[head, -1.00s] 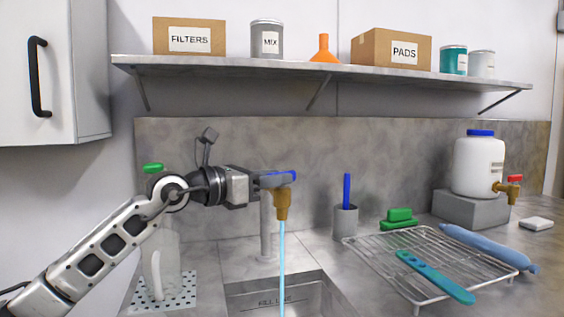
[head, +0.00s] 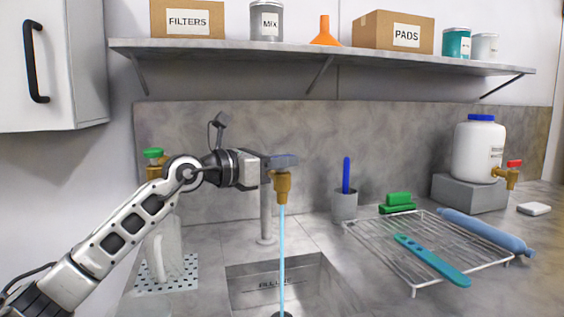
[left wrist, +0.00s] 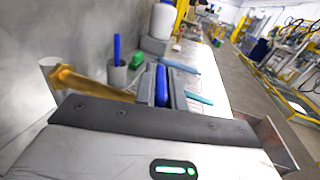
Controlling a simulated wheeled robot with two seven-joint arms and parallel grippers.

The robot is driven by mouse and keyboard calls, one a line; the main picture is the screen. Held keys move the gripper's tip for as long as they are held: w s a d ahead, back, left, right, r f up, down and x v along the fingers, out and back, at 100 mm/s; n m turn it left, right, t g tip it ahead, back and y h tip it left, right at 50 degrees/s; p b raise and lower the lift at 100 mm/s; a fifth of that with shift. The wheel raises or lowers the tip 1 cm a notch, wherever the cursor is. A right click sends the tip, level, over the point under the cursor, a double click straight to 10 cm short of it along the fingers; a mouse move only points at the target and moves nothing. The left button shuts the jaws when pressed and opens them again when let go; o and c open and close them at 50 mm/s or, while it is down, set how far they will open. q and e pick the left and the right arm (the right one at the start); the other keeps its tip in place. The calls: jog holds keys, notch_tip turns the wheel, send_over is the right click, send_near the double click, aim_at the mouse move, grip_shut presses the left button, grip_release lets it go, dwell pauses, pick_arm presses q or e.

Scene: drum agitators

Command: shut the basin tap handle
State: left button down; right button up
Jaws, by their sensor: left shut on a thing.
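The basin tap stands on a grey post (head: 266,215) behind the sink basin (head: 245,283). Its brass spout (head: 282,186) lets a pale blue stream of water (head: 282,245) fall into the basin. My left gripper (head: 284,161) reaches in from the left at the top of the tap, above the spout. In the left wrist view it is shut on the blue tap handle (left wrist: 161,86), which shows between the two fingers. The brass tap body (left wrist: 92,84) lies to the left there. In the head view the fingers mostly hide the handle. My right gripper is not in view.
A jug (head: 163,252) stands behind my left arm, below a green-handled tap (head: 153,155). A cup with a blue stick (head: 344,206), a wire rack (head: 425,250) and a white container with a red-handled tap (head: 478,149) are to the right. A shelf (head: 330,57) runs above.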

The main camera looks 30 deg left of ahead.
pick_arm(q)
jog(key=shift+a+f+m+g+h+b, duration=0.1)
jog(key=shift+m+g+h+b, duration=0.3)
jog(key=shift+h, duration=0.3)
jog(key=shift+m+g+h, duration=0.9)
jog(key=shift+m+h, duration=0.2)
jog(key=shift+h, duration=0.2)
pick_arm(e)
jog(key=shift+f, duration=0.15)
pick_arm(q)
jog(key=c, duration=1.5)
grip_release()
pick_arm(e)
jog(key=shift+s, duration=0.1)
pick_arm(q)
jog(key=shift+o, duration=0.2)
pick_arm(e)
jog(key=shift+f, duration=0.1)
